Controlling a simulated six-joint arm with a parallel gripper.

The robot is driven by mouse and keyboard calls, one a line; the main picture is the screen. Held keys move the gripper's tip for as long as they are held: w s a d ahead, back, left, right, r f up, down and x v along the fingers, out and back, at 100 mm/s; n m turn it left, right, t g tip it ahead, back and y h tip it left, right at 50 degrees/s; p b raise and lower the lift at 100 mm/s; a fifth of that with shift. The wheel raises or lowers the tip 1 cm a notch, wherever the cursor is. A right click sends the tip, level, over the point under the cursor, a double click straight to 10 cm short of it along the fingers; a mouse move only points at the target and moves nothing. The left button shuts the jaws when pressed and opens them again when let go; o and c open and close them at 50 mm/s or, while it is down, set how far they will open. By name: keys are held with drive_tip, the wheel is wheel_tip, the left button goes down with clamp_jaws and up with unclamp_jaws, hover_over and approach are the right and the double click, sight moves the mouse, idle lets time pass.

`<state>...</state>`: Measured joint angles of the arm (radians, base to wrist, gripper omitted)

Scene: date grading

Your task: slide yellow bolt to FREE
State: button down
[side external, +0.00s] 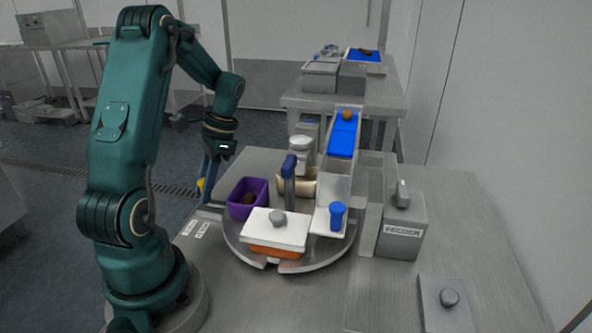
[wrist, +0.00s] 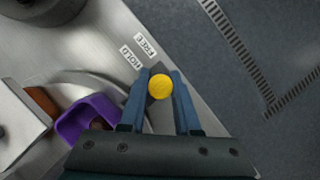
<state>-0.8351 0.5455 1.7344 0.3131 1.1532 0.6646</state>
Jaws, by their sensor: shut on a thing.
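The yellow bolt (wrist: 160,88) shows as a round yellow knob between the two blue fingers of my gripper (wrist: 159,82) in the wrist view. The fingers are closed on its sides. In the side view, my gripper (side external: 207,178) points down at the table's left edge, and a bit of yellow (side external: 201,184) shows by the fingers. The HOLD label (wrist: 127,57) and the FREE label (wrist: 145,46) lie side by side on the metal, up and left of the knob. The bolt's track is mostly hidden, so I cannot tell which label it lines up with.
A purple bin (side external: 240,209) stands on the round turntable (side external: 333,257), close to my gripper. A white-lidded orange box (side external: 275,251), a blue upright handle (side external: 289,185) and a blue-topped piece (side external: 338,214) are there too. The feeder (side external: 402,240) stands right. Floor lies beyond the table edge.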

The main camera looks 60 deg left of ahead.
drive_tip(key=shift+s+a+r, duration=0.1)
drive_tip(key=shift+s+a, duration=0.7)
drive_tip(key=shift+a, duration=0.05)
drive_tip(key=c, duration=0.8)
unclamp_jaws()
drive_tip(key=shift+o, duration=0.2)
drive_tip(key=shift+v, duration=2.55)
